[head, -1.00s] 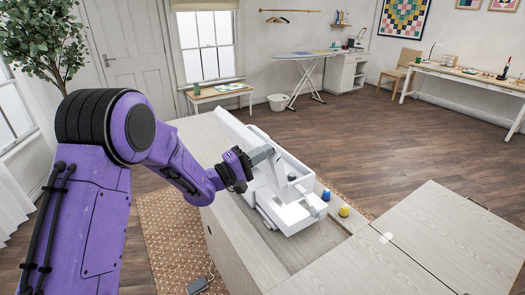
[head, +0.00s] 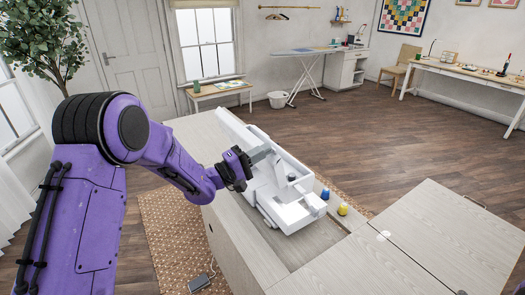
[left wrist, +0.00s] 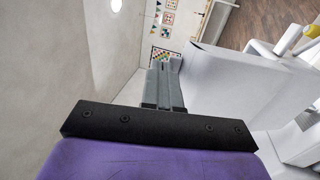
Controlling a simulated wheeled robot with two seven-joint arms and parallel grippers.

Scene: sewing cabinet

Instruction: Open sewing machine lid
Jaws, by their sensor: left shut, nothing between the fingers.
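The white sewing machine (head: 293,212) lies in the recess of the pale wooden cabinet (head: 237,235). A long white panel (head: 232,125), which looks like its lid, stands up along the machine's far left side. My left gripper (head: 264,156) is shut and empty, over the machine beside this panel. In the left wrist view the shut grey fingers (left wrist: 163,85) are close to a broad white surface (left wrist: 225,80) on their right. I cannot tell whether they touch it. The gripper hides part of the machine. My right gripper is out of view.
A blue spool (head: 325,194) and a yellow spool (head: 342,210) are at the machine's right. The cabinet's wooden leaf (head: 440,235) extends right. A black pedal (head: 199,284) lies on the woven rug (head: 165,235).

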